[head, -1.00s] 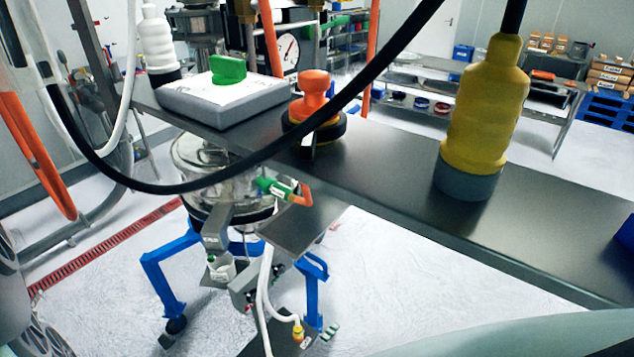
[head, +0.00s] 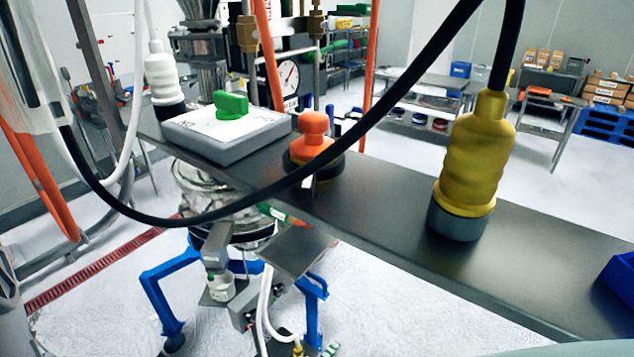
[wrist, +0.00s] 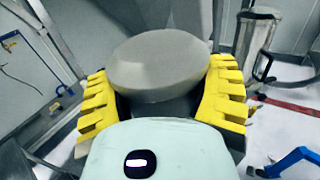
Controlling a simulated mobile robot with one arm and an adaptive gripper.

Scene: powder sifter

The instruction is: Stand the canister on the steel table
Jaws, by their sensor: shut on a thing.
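In the wrist view, the yellow ridged fingers of my gripper (wrist: 162,88) stand on both sides of a grey, round-ended thing, which looks like the canister (wrist: 160,58). My gripper is shut on it. Its flat round end faces the camera, and the rest of it is hidden behind that end. My gripper does not show in the head view. A steel table (head: 408,122) with coloured rings on its lower shelf stands in the background, and a similar one (head: 550,98) is to its right. I cannot tell which one the task means.
A dark shelf (head: 385,203) crosses the head view near me. It bears a yellow connector (head: 475,150), an orange knob (head: 314,135), a grey box (head: 232,140) and a white bottle-shaped connector (head: 163,75). A blue-legged frame (head: 160,300) stands below. Pale floor is open beyond the shelf.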

